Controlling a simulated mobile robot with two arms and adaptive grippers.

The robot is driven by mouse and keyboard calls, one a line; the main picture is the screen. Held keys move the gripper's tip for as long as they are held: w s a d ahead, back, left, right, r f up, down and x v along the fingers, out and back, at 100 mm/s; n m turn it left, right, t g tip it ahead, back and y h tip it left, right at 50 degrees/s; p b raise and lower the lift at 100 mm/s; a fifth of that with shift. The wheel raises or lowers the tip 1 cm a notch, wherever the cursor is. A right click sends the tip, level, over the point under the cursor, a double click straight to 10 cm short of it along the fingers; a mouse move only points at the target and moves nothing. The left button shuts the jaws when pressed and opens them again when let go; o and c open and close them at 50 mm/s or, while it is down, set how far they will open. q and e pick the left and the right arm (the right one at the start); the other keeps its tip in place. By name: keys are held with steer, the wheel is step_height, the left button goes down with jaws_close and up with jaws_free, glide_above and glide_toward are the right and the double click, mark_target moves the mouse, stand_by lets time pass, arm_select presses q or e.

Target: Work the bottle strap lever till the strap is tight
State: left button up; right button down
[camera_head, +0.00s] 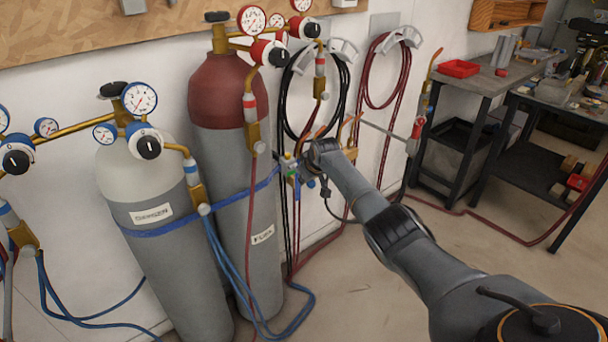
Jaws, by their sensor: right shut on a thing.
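The blue strap (168,228) runs across the grey oxygen bottle (152,262) and the red-topped fuel bottle (218,150), and ends at the right near the wall. I cannot tell how tight it is. My right gripper (298,172) is at the strap's right end, beside the fuel bottle. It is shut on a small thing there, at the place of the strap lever. The lever itself is mostly hidden by the gripper and too small to make out. My left gripper is not in view.
Gauges and regulators (140,98) top the bottles. Black hoses (284,95) and red hoses (366,85) hang on wall hooks close behind my right gripper. Blue hoses (228,275) trail to the floor. A workbench (478,82) stands right. The floor (365,300) between is mostly clear.

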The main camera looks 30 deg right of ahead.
steer(key=shift+w+r, duration=0.1)
steer(key=shift+r, duration=0.1)
steer(key=c, duration=1.5)
jaws_free()
steer(key=shift+c, duration=0.2)
steer(key=shift+o, duration=0.6)
steer(key=shift+f, duration=0.1)
steer(key=v, duration=1.2)
